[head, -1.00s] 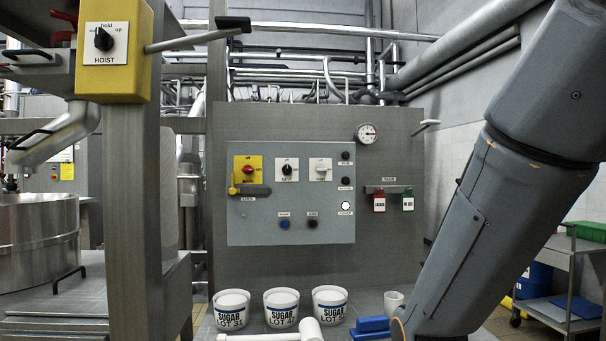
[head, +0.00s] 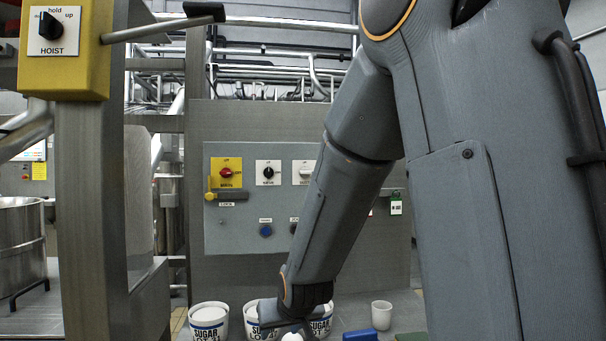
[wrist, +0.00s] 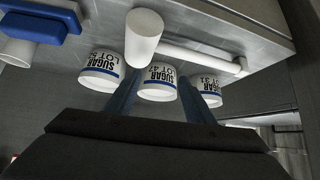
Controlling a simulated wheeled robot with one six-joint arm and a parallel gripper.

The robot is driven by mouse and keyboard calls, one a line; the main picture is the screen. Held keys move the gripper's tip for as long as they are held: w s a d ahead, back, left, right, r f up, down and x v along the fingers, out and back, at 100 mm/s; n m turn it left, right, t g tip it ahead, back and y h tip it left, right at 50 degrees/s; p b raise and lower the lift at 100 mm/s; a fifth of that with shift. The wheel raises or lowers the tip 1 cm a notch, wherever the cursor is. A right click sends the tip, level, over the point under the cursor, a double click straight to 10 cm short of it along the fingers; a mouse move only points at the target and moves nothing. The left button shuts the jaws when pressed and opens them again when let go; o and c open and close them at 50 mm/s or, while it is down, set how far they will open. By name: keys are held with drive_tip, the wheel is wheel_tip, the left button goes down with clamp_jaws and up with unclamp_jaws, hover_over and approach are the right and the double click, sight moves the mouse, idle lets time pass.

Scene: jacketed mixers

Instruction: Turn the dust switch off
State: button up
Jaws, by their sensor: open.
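The control panel (head: 232,238) is on the back wall in the head view. On it is a row of switches: a yellow main switch (head: 225,173), a black-knobbed switch (head: 268,173) and a white-knobbed switch (head: 304,172). The white-knobbed one seems to be the dust switch; my arm partly covers it and its label is not readable. Its knob position is unclear. My gripper is low, well below the panel, near the sugar tubs. In the wrist view my gripper (wrist: 160,80) is open, fingers apart, with nothing clearly held between them.
Several white sugar tubs (head: 209,322) stand on the bench below the panel. A white cup (head: 381,315) and a blue block (head: 360,335) are to their right. A yellow hoist box (head: 64,75) on a post stands at left.

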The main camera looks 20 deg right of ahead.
drive_tip(key=w+d+r+t+h, duration=0.1)
drive_tip(key=w+d+r+t, duration=0.45)
drive_tip(key=w+r, duration=0.5)
drive_tip(key=m+t+h+p, duration=0.15)
drive_tip(key=t+h, duration=0.25)
drive_tip(key=t, duration=0.4)
approach(306, 173)
drive_tip(key=r, duration=0.1)
drive_tip(key=shift+m+g, duration=0.25)
drive_tip(key=p+x, duration=0.2)
drive_tip(key=x, duration=0.5)
drive_tip(key=shift+w+d, duration=0.1)
drive_tip(key=shift+w, duration=0.35)
drive_tip(key=c, duration=1)
drive_tip(key=shift+c, duration=0.2)
